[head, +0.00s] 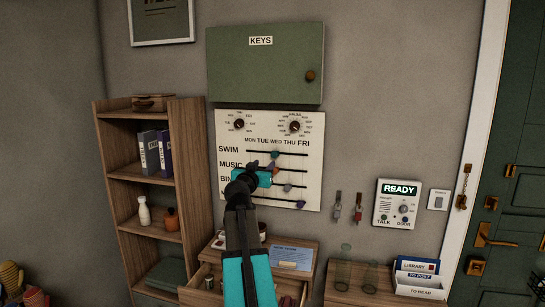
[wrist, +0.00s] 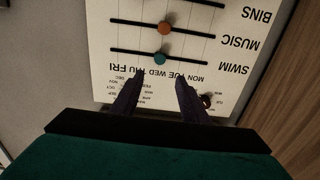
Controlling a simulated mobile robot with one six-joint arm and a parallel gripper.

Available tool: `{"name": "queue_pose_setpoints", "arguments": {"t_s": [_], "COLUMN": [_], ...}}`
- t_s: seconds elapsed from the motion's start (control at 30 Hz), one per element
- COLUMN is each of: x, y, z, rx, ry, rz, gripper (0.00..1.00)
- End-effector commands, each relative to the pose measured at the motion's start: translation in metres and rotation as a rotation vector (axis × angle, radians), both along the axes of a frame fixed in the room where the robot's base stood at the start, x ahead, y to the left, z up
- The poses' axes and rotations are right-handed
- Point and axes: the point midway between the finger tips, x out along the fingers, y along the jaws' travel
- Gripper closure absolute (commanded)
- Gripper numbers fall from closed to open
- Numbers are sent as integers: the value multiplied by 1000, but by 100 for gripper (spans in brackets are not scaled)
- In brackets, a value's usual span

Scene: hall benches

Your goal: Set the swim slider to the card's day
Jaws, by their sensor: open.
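The white panel (head: 225,135) on the wall has several horizontal sliders under the labels MON to FRI. The swim slider's teal knob (head: 275,154) is on the top track, about under WED. In the wrist view the panel is upside down; the teal knob (wrist: 160,59) shows just beyond my fingertips, between their lines. My gripper (wrist: 160,79) is open and empty, its fingers over the day-label row. In the head view my gripper (head: 271,174) covers part of the music and bins rows. A blue card (head: 290,257) lies on the cabinet below; its writing is too small to read.
The music slider's orange knob (wrist: 164,28) is close to the swim knob. Two dials (head: 239,124) sit above the tracks. A green key box (head: 265,65) juts out above the panel. A shelf (head: 150,180) stands left; an intercom (head: 397,208) hangs right.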

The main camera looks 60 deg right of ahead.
Motion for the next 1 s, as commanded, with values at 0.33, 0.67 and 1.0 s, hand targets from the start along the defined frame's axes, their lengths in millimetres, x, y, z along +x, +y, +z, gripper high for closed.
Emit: {"name": "queue_pose_setpoints", "arguments": {"t_s": [0.33,0.67,1.0], "x": [12,22,32], "y": [-35,-68,-101], "z": [2,2,2], "rx": [1,1,1], "ry": [1,0,1], "rz": [0,0,0], "gripper": [59,59,59]}}
